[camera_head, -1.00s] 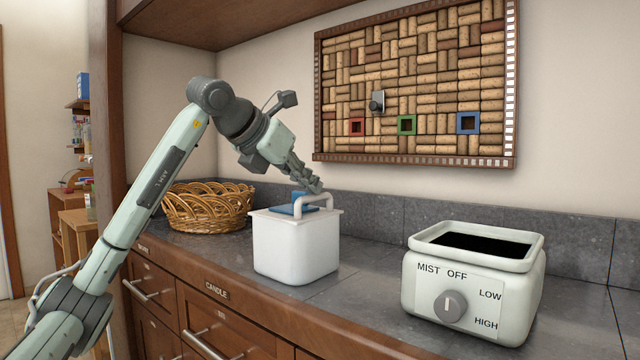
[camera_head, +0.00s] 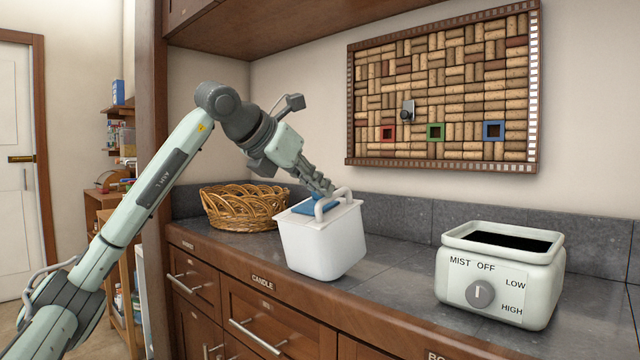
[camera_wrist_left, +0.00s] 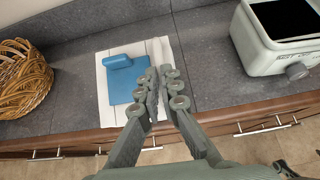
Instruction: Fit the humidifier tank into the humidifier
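The humidifier tank (camera_head: 322,248) is a white box with a blue piece on its lid and a white loop handle (camera_head: 340,193). It is tilted over the counter in the head view; I cannot tell whether its base touches the counter. My left gripper (camera_head: 327,188) is at the handle, its fingers close together around it. In the left wrist view, the fingers (camera_wrist_left: 164,88) partly hide the handle over the tank's lid (camera_wrist_left: 108,83). The humidifier (camera_head: 503,276), a pale box with an open dark top and a dial, stands to the right, apart from the tank. My right gripper is out of view.
A wicker basket (camera_head: 243,207) stands on the counter (camera_head: 395,265) behind and left of the tank. A grey backsplash and a cork board (camera_head: 445,95) are behind. The counter between tank and humidifier is clear. An overhead cabinet is above.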

